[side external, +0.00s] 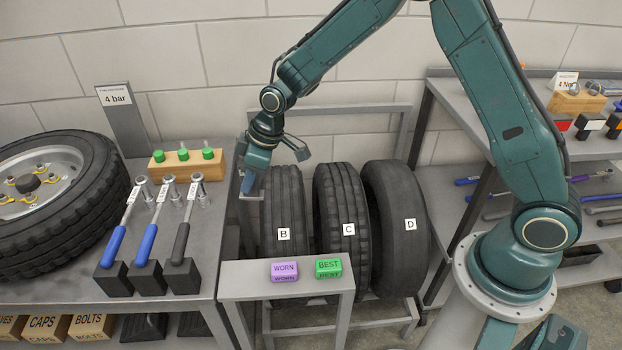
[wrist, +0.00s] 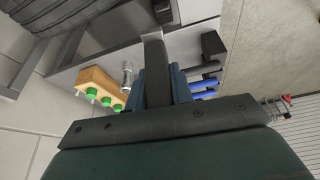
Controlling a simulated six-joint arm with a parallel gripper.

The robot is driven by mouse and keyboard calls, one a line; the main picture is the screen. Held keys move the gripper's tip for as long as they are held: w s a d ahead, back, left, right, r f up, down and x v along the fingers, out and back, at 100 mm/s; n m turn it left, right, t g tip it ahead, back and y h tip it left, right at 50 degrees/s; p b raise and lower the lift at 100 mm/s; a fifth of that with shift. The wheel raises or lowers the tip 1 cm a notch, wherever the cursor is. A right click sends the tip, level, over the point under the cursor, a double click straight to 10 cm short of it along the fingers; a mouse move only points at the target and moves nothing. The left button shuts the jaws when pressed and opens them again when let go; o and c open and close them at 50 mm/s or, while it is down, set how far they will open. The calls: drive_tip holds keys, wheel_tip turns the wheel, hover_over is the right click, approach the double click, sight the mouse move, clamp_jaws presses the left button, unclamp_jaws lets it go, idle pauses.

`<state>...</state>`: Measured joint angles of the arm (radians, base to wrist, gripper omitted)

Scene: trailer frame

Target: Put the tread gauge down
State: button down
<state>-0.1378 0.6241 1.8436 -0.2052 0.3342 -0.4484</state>
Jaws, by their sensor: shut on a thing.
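My gripper (side external: 250,184) points down beside the upper left of tyre B (side external: 282,212), between that tyre and the left bench. In the wrist view its two blue fingers (wrist: 160,82) are shut on a dark grey bar, the tread gauge (wrist: 155,58), which sticks out past the fingertips. In the side view the gauge cannot be told clearly from the fingers and the grey rack rail behind. Whether it touches anything below is not clear.
Tyre C (side external: 341,215) and tyre D (side external: 395,220) stand right of B in the rack. A purple WORN block (side external: 284,269) and a green BEST block (side external: 328,266) sit on the front ledge (side external: 240,285). The left bench (side external: 205,262) holds several tools and a wooden block (side external: 187,167) with green-topped pieces.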

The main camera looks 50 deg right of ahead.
drive_tip(key=s+a+r+n, duration=0.1)
drive_tip(key=s+a+r, duration=0.1)
drive_tip(key=a, duration=0.3)
drive_tip(key=s+a+r, duration=0.2)
drive_tip(key=s+a, duration=0.1)
drive_tip(key=a, duration=0.2)
wheel_tip(320, 180, down, 17)
drive_tip(key=shift+w+r, duration=0.15)
drive_tip(key=shift+w, duration=0.05)
drive_tip(key=shift+a, duration=0.1)
drive_tip(key=shift+f, duration=1.95)
drive_tip(key=shift+f, duration=0.15)
drive_tip(key=c, duration=1.2)
unclamp_jaws()
drive_tip(key=shift+c, duration=0.2)
drive_tip(key=shift+r, duration=0.2)
drive_tip(key=v, duration=1.2)
drive_tip(key=shift+d, duration=0.2)
